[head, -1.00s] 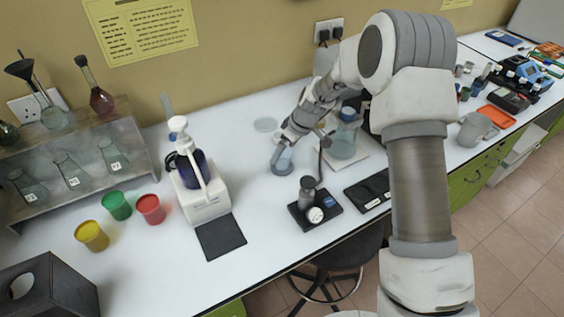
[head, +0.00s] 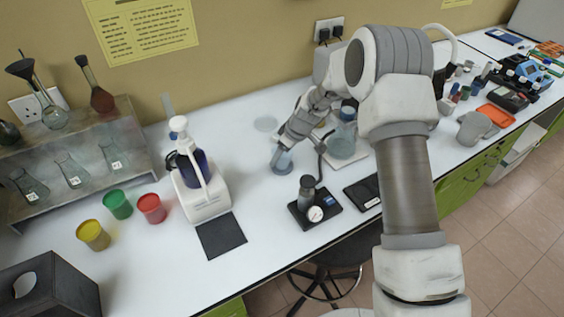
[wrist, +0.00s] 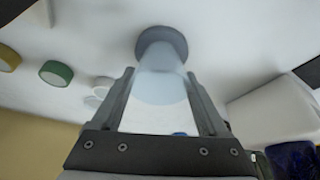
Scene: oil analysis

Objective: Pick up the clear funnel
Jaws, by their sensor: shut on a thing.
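My gripper (head: 283,148) is low over the middle of the white bench, pointing down. In the wrist view its two fingers (wrist: 165,100) are closed on the sides of a see-through, pale blue piece, which I take to be the clear funnel (wrist: 160,88). It widens toward the camera, and a grey round piece (wrist: 162,42) shows at its far end. In the head view the funnel (head: 283,162) is a small bluish clear shape under my gripper, close to the bench top. I cannot tell whether it is apart from the grey piece below.
A black scale-like device (head: 315,205) stands in front right of my gripper. A clear flask (head: 342,140) is close on the right. A white dispenser with a blue bottle (head: 198,185) stands left. Yellow, green and red cups (head: 152,208) are further left. The bench behind is mostly clear.

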